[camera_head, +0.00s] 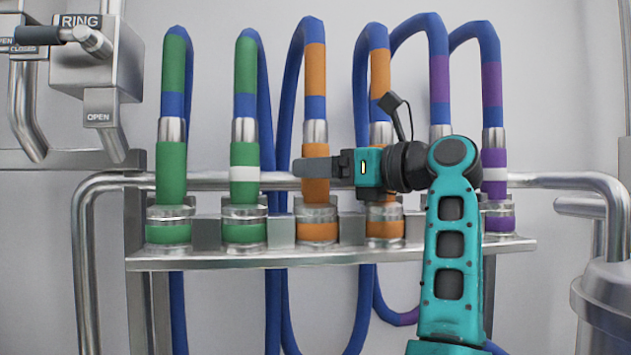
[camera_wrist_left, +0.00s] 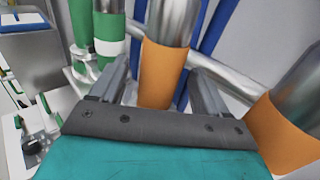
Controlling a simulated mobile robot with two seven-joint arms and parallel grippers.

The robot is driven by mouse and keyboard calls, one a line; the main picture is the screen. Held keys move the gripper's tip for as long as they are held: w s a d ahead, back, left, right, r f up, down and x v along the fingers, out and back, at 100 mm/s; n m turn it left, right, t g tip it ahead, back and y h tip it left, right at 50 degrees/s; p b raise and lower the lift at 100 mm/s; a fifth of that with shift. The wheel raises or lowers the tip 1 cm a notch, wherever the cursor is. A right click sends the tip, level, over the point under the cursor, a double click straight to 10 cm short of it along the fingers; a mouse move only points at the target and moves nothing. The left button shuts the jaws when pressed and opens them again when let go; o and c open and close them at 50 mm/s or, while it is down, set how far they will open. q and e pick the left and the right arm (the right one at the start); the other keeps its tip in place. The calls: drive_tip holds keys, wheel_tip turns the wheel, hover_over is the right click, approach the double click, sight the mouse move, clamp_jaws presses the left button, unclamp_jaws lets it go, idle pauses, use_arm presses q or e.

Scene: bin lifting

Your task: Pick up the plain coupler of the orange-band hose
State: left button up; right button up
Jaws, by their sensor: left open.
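Two orange-band hoses stand in the middle of the rack. The left one has a plain orange coupler (camera_head: 316,191) with no white stripe showing, seated in an orange-marked socket (camera_head: 317,231). The right one's orange coupler (camera_head: 380,216) is mostly hidden behind my gripper, so I cannot tell whether it is striped. My left gripper (camera_head: 312,168) points left across the front of the left orange coupler in the head view. In the left wrist view the gripper (camera_wrist_left: 157,75) is open, with the plain orange coupler (camera_wrist_left: 163,70) between its fingers and a gap visible. My right gripper is not in view.
Green-band hoses (camera_head: 171,175) stand left, one with a white-striped coupler (camera_head: 245,188). Purple-band hoses stand right, one with a white-striped coupler (camera_head: 494,182). A horizontal pipe (camera_head: 540,180) runs behind the couplers, above the metal shelf (camera_head: 230,262).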

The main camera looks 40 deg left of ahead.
use_arm(q)
drive_tip(key=shift+s+a, duration=0.1)
drive_tip(key=shift+a, duration=0.9)
drive_tip(key=c, duration=1.3)
drive_tip(key=shift+o, duration=0.2)
drive_tip(key=shift+r, duration=0.1)
wheel_tip(320, 180, up, 20)
drive_tip(key=shift+p, duration=0.35)
